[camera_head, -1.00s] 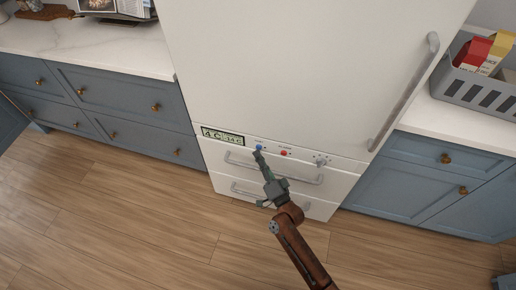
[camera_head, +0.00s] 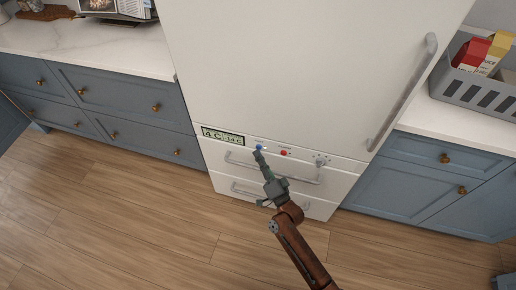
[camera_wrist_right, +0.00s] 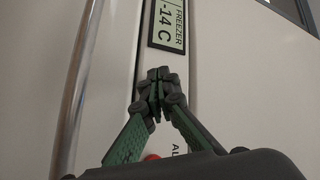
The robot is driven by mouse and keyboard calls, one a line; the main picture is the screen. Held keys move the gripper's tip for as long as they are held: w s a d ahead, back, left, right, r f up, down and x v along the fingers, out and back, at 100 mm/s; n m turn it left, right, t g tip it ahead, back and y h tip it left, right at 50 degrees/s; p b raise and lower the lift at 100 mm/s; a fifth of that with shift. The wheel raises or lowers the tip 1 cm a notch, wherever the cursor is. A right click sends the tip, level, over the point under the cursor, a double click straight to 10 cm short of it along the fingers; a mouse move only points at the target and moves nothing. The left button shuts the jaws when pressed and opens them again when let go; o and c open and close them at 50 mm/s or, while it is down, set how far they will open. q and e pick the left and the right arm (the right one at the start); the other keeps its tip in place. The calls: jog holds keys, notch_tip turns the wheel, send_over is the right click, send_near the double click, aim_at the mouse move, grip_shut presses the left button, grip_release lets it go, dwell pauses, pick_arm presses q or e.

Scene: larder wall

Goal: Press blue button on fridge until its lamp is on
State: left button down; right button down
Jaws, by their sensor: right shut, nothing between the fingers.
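The white fridge (camera_head: 300,60) stands in the middle of the head view. Its blue button (camera_head: 259,147) sits on the control strip just right of the display (camera_head: 222,136). My right gripper (camera_head: 258,153) is shut and empty, with its fingertips at the blue button's lower edge. I cannot tell whether they touch it. In the right wrist view the closed fingertips (camera_wrist_right: 157,78) lie below the freezer display (camera_wrist_right: 170,24) and hide the blue button. No lit lamp can be made out. My left gripper is not in view.
A red button (camera_head: 283,152) sits right of the blue one and shows partly in the wrist view (camera_wrist_right: 152,157). Drawer handles (camera_head: 300,178) stick out below the strip. A long door handle (camera_head: 405,90) is at the right. The wood floor (camera_head: 130,230) is clear.

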jog(key=shift+f, duration=0.1)
